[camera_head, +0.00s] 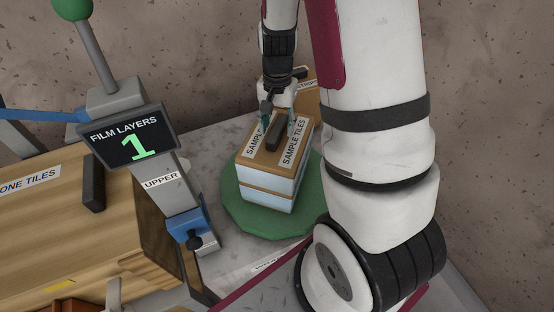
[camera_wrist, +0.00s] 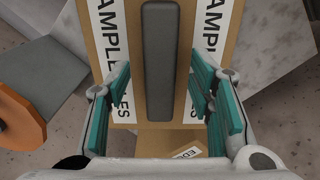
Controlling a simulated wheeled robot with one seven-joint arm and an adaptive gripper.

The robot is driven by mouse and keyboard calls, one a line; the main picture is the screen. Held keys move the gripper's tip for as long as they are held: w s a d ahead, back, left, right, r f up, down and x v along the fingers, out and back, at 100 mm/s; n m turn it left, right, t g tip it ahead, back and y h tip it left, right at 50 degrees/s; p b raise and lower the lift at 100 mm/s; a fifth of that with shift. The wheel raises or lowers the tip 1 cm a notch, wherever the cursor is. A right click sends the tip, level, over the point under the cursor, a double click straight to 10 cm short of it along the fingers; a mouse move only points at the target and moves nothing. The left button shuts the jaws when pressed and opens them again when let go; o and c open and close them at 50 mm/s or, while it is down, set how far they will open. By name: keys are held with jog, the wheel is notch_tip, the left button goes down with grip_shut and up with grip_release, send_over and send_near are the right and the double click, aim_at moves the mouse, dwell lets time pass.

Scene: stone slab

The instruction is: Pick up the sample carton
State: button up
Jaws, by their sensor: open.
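The sample carton (camera_head: 268,181) has a brown top, pale blue-white sides and two white "SAMPLE TILES" labels. It stands upright on a round green turntable (camera_head: 234,206). A dark grey handle bar (camera_head: 274,138) runs along the middle of its top; it also shows in the wrist view (camera_wrist: 158,60). My gripper (camera_head: 277,122) is over the far part of the carton top. In the wrist view my gripper (camera_wrist: 160,85) is open, with one teal finger on each side of the bar and gaps between. Whether the fingertips touch the carton top is unclear.
Another brown carton (camera_head: 308,92) stands just behind. At left are a large wooden-looking box (camera_head: 60,235) labelled "...ONE TILES" and a grey post with a "FILM LAYERS 1" display (camera_head: 131,140) and blue clamp (camera_head: 188,226). Some grey slab (camera_head: 213,150) is bare around the turntable.

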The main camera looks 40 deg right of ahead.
jog(key=shift+f, duration=0.35)
jog(key=shift+c, duration=0.5)
grip_shut()
jog(key=shift+w+r, duration=0.1)
jog(key=shift+r, duration=0.05)
